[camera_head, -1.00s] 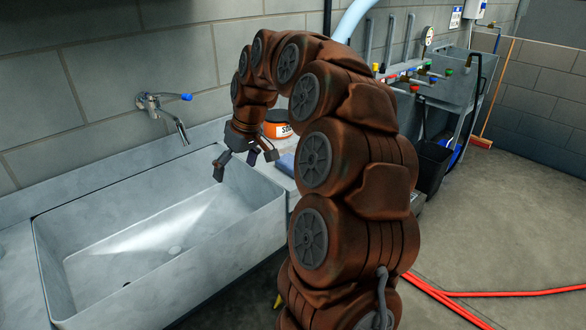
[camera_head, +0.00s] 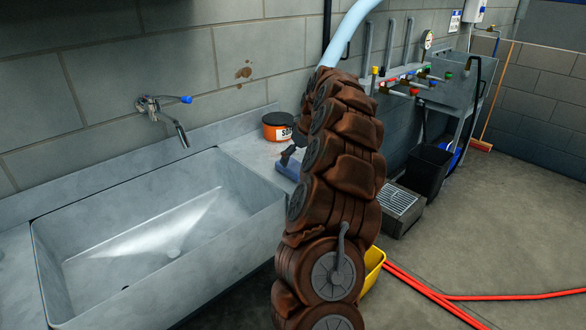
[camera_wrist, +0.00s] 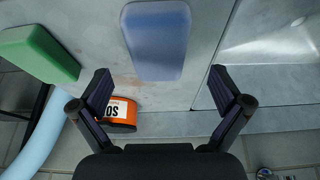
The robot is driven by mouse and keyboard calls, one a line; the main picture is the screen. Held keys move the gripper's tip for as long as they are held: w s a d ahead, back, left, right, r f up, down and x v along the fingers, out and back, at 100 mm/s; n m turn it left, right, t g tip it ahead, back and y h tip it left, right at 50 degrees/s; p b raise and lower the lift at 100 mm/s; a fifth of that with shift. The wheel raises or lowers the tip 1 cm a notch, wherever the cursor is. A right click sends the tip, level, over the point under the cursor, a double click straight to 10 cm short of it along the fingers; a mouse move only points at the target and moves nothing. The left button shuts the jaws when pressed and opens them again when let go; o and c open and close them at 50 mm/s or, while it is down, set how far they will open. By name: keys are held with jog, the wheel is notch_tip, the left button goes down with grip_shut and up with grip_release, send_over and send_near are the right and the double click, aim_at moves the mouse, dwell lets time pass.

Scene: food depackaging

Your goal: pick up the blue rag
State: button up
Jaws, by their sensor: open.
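The blue rag (camera_wrist: 157,42) shows in the wrist view as a smooth, rounded blue block lying flat on the grey counter. In the head view part of it (camera_head: 288,167) shows on the counter just right of the sink, partly hidden by my arm. My gripper (camera_wrist: 159,79) is open in the wrist view, with its two dark fingers spread apart and the rag ahead, between their lines. Nothing is between the fingertips. In the head view my gripper is mostly hidden behind my arm, with a dark part showing above the rag.
A green block (camera_wrist: 40,53) lies beside the rag. An orange tub (camera_head: 277,126) stands on the counter near the wall. The sink (camera_head: 160,240) with its tap (camera_head: 172,115) is left of the rag. A light blue hose (camera_wrist: 38,140) runs close by.

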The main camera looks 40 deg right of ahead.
aim_at(293, 164)
jog(key=shift+w+d+f+p, duration=0.1)
jog(key=shift+w+f+p, duration=0.3)
jog(key=shift+f, duration=0.1)
jog(key=shift+p+x, duration=0.55)
jog(key=shift+x, duration=1.3)
jog(key=c, duration=1.2)
jog(key=shift+d+r+b, duration=0.1)
jog(key=shift+r+b, duration=0.55)
jog(key=shift+r, duration=1.15)
jog(key=s+a+r+b, duration=0.1)
jog(key=a+b, duration=0.3)
jog(key=a, duration=1.2)
jog(key=shift+s+r, duration=0.25)
jog(key=shift+s, duration=0.05)
